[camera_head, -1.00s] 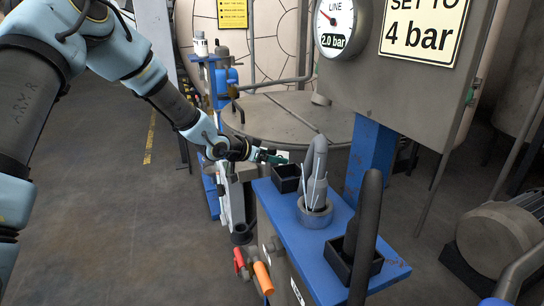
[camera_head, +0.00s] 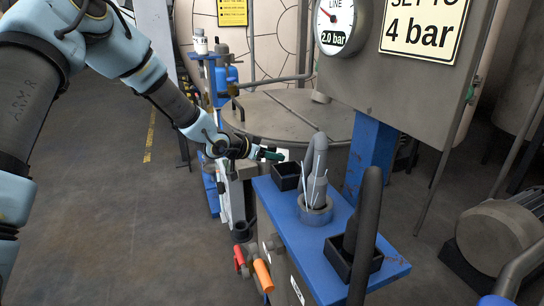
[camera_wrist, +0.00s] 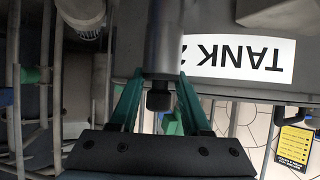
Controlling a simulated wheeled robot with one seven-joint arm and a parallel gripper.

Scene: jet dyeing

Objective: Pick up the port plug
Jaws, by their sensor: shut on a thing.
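My gripper (camera_head: 272,155) is at the end of the arm, just left of the blue stand's far end in the head view. In the wrist view its two green fingers (camera_wrist: 160,84) stand on either side of a dark, blunt-ended piece at the end of a grey cylinder (camera_wrist: 164,40). The dark piece, which I take as the port plug (camera_wrist: 159,99), is held between the fingers. The cylinder runs up to the top of the wrist view. In the head view the plug is too small and hidden to make out.
The blue stand (camera_head: 285,218) carries black square holders (camera_head: 286,177), a grey ring cup (camera_head: 314,213) and upright grey tools. A gauge box with a "4 bar" sign (camera_head: 424,27) rises behind it. A "TANK 2" label (camera_wrist: 245,60) is close by. Floor is clear at left.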

